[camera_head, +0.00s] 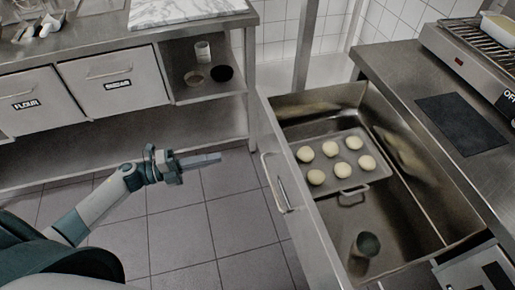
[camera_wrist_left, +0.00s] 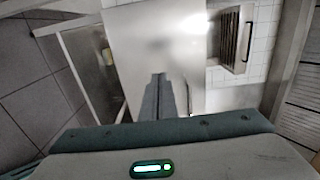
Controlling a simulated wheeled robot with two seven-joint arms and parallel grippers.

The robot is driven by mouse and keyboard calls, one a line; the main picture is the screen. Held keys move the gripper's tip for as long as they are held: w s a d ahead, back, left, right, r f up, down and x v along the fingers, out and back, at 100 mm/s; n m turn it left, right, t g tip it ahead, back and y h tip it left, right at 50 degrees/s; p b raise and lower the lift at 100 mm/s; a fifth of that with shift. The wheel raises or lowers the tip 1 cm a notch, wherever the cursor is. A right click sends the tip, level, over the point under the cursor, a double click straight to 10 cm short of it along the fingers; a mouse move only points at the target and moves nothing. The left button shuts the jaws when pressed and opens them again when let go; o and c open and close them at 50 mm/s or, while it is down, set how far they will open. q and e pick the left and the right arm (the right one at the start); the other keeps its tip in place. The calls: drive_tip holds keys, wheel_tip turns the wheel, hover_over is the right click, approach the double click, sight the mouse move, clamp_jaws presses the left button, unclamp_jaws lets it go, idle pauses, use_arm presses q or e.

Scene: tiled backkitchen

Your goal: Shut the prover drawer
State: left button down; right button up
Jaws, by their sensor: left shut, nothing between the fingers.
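The prover drawer (camera_head: 310,236) is pulled out from under the steel counter on the right in the head view. Its front, with a bar handle (camera_head: 277,183), faces left. Inside are a metal tray (camera_head: 376,172) with several pale dough balls (camera_head: 340,170) and a dark round cup (camera_head: 366,245). My left gripper (camera_head: 216,158) is shut and empty, to the left of the drawer front and apart from it. In the left wrist view its fingers (camera_wrist_left: 158,92) are together in front of a pale steel surface. My right gripper is not in view.
The right counter holds a dark mat (camera_head: 461,124) and a grill-like appliance (camera_head: 475,45). On the left, a bench has a FLOUR drawer (camera_head: 30,100), another labelled drawer (camera_head: 112,84) and a shelf with small bowls (camera_head: 222,73). Tiled floor (camera_head: 190,230) is free between them.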

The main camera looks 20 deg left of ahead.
sight(267, 146)
use_arm(q)
drive_tip(key=p+x, duration=0.3)
drive_tip(key=x, duration=1)
drive_tip(key=shift+w+d, duration=0.3)
drive_tip(key=shift+d, duration=0.05)
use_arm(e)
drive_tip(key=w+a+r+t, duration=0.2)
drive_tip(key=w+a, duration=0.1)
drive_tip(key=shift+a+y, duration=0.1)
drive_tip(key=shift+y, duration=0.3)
use_arm(q)
drive_tip(key=shift+d, duration=0.1)
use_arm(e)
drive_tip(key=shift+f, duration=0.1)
